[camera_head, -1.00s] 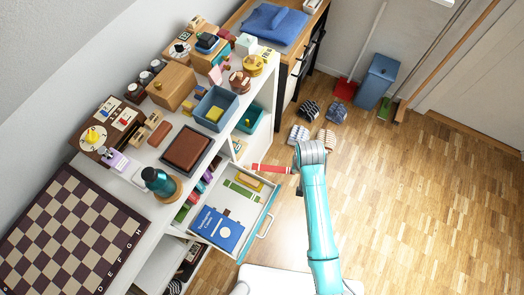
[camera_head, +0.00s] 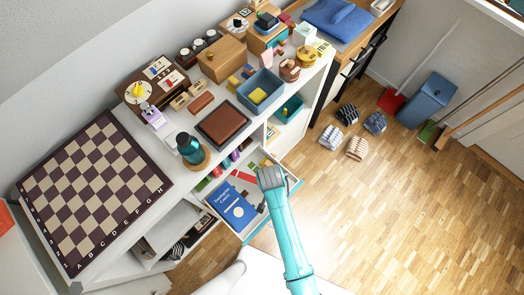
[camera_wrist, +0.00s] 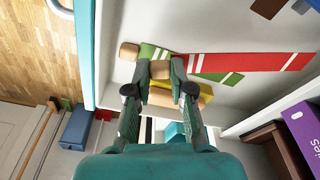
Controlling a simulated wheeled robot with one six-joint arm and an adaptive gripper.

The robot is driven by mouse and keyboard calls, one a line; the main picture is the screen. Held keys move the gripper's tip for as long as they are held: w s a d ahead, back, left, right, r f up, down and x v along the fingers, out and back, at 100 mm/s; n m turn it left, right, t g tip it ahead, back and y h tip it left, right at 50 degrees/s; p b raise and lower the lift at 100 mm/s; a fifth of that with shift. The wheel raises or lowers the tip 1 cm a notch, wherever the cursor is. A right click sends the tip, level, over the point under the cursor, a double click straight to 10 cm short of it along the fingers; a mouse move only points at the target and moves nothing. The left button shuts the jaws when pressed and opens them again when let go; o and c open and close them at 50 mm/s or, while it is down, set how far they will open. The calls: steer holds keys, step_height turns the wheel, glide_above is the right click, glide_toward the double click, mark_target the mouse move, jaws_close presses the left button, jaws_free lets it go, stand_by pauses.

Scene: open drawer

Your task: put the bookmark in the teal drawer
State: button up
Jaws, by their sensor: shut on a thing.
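The teal-fronted drawer (camera_head: 255,231) is pulled open below the white shelf top; its teal front edge (camera_wrist: 85,50) also shows in the wrist view. The bookmark stretches right from the fingers over the drawer's inside, across a green strip (camera_wrist: 207,73). It also shows as red in the head view (camera_head: 244,177). I cannot tell whether it touches the drawer floor. In the head view my wrist hides the fingertips.
A blue book (camera_head: 232,207) lies in the drawer's near part. A yellow block (camera_wrist: 182,95) lies close by the fingers. The white shelf top above holds a brown tray (camera_head: 222,124), a teal bottle (camera_head: 189,150) and a chessboard (camera_head: 92,187). Slippers (camera_head: 357,147) lie on the open floor.

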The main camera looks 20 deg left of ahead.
steer(key=shift+s+a+f, duration=0.45)
steer(key=shift+s+a, duration=0.05)
steer(key=shift+a, duration=0.1)
steer(key=shift+s+a+f, duration=0.85)
steer(key=shift+a+f, duration=0.05)
steer(key=shift+f, duration=0.1)
steer(key=o, duration=0.7)
steer(key=shift+r, duration=0.1)
steer(key=r, duration=0.4)
steer(key=s+r, duration=0.1)
steer(key=r, duration=0.6)
steer(key=shift+s+r, duration=0.35)
steer(key=shift+r, duration=0.05)
